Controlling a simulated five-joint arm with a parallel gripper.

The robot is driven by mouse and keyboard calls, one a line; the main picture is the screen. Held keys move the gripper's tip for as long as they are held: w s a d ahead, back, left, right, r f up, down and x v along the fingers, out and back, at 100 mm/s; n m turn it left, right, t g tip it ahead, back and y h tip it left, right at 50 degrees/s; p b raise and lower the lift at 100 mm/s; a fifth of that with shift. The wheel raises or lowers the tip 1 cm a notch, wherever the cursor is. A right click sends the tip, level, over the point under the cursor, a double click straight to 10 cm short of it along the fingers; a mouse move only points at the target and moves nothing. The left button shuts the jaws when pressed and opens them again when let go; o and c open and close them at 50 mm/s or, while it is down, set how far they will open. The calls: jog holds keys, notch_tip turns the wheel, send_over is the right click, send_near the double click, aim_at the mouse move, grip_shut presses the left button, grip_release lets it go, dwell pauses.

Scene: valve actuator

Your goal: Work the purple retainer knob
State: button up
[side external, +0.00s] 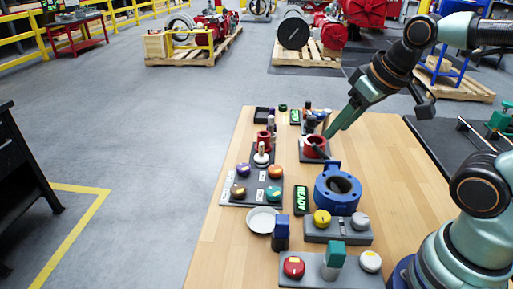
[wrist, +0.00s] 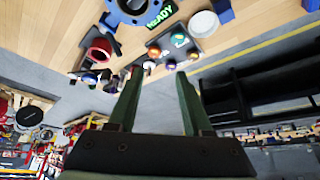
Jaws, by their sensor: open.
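The purple retainer knob (side external: 243,169) appears to be the small dark-purple knob at the far left of a dark panel (side external: 262,203). It shares that panel with orange, gold and teal knobs. The panel also shows in the wrist view (wrist: 178,46), where the purple knob's colour is hard to make out. My gripper (side external: 330,133) is above the far part of the table, close to a red ring fitting (side external: 315,146) and to the right of the knob panel. In the wrist view its two fingers (wrist: 158,74) are apart, with nothing between them.
A blue flanged valve body (side external: 337,188) stands right of the panel, beside a green READY display (side external: 301,200). Nearer are a white dish (side external: 262,219) and two more knob panels. Small fittings crowd the far end. The table's right side (side external: 398,165) is clear.

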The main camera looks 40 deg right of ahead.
jog(key=o, duration=0.6)
jog(key=shift+w, duration=0.15)
jog(key=shift+c, duration=0.2)
jog(key=n+g, duration=0.1)
jog(key=n, duration=0.2)
send_over(245, 166)
jog(key=s+d, duration=0.1)
jog(key=s, duration=0.4)
notch_tip(245, 166, down, 11)
jog(key=x, duration=0.8)
jog(key=a+x, duration=0.1)
jog(key=x, duration=0.3)
jog(key=shift+s, duration=0.15)
grip_shut()
